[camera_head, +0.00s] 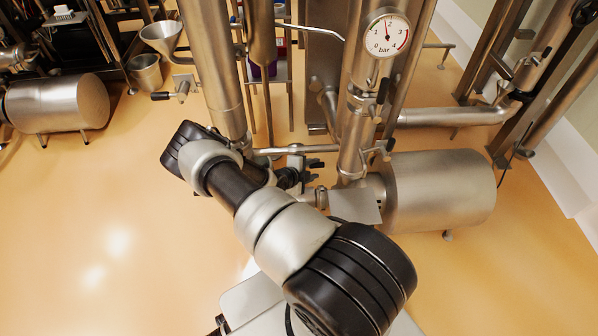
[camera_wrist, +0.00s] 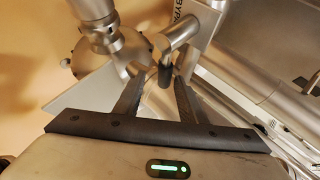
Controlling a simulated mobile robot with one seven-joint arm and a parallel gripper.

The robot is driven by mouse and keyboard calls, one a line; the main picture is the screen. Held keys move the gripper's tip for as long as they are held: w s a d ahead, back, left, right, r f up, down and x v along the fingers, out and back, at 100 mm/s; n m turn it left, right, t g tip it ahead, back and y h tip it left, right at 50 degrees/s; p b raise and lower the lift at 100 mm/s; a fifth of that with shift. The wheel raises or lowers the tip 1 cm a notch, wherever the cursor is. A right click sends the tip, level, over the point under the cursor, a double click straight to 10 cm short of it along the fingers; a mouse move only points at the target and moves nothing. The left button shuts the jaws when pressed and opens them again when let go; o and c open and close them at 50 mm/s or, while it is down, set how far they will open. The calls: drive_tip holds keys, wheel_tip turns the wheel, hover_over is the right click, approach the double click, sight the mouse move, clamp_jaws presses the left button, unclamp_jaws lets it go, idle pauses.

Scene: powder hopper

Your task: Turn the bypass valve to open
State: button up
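The bypass valve shows in the wrist view as a steel fitting with a crossbar (camera_wrist: 176,35) and a short dark grip (camera_wrist: 165,74). A plate (camera_wrist: 207,22) beside it carries the partly visible letters "BYPA". My gripper (camera_wrist: 160,78) is open, with its two dark fingers on either side of the grip. A gap shows on the left side; I cannot tell whether the right finger touches. In the head view, my gripper (camera_head: 318,170) is by the pipework left of the gauge column, and the valve handle is mostly hidden there.
A pressure gauge (camera_head: 386,34) sits on the upright column above a small valve handle (camera_head: 382,91). A horizontal steel cylinder (camera_head: 440,190) lies right of my gripper. A steel pipe (camera_head: 216,70) stands behind my arm.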

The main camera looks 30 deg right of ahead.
drive_tip(key=p+v, duration=0.2)
drive_tip(key=v, duration=1)
drive_tip(key=shift+s+a, duration=0.2)
drive_tip(key=shift+a, duration=0.05)
